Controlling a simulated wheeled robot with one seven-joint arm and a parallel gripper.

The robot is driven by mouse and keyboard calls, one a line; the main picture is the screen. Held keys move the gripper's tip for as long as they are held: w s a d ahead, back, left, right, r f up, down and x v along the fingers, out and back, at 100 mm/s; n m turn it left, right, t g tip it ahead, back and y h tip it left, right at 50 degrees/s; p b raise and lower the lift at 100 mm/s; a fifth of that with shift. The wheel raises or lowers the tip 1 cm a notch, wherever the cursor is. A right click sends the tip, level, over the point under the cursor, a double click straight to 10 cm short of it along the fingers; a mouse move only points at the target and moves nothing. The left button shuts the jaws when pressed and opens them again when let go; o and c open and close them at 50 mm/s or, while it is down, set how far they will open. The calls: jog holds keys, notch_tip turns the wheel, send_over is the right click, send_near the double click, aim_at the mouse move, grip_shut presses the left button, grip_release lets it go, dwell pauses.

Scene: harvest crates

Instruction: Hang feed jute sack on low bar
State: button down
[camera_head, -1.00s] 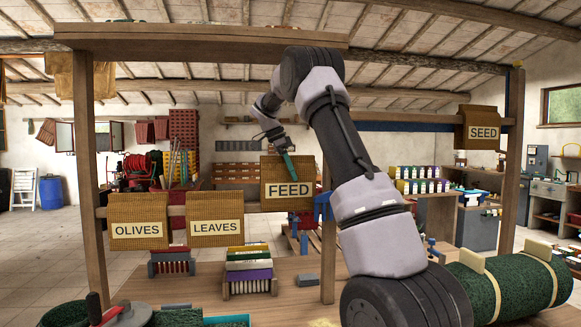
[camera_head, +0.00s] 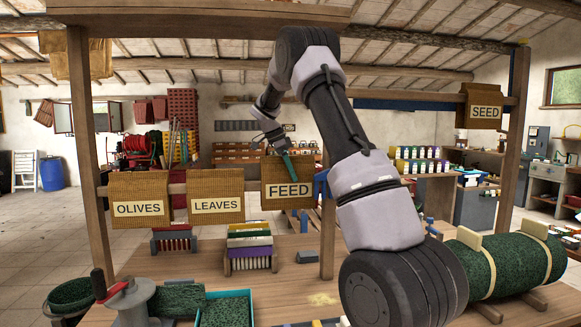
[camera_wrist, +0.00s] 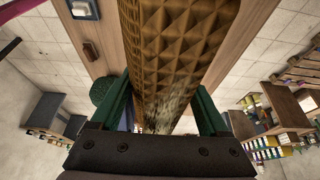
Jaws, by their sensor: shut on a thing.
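The feed jute sack (camera_head: 288,170) is brown, with a pale FEED label, and hangs upright at the low bar, just right of the LEAVES sack. My gripper (camera_head: 285,160) is at its top edge. In the wrist view the sack's woven cloth (camera_wrist: 175,50) runs between the green fingers of my gripper (camera_wrist: 165,105), which is shut on it. The low bar (camera_head: 252,186) is a wooden rail that shows between the sacks. The FEED sack covers the bar behind it; I cannot tell whether the sack rests on it.
The OLIVES sack (camera_head: 139,200) and LEAVES sack (camera_head: 216,197) hang on the low bar to the left. Wooden posts (camera_head: 88,140) frame the rack. Stacked crates (camera_head: 250,245) and a green roll (camera_head: 505,262) are on the bench.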

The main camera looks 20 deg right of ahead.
aim_at(290, 181)
jog(key=shift+f, duration=1.65)
grip_release()
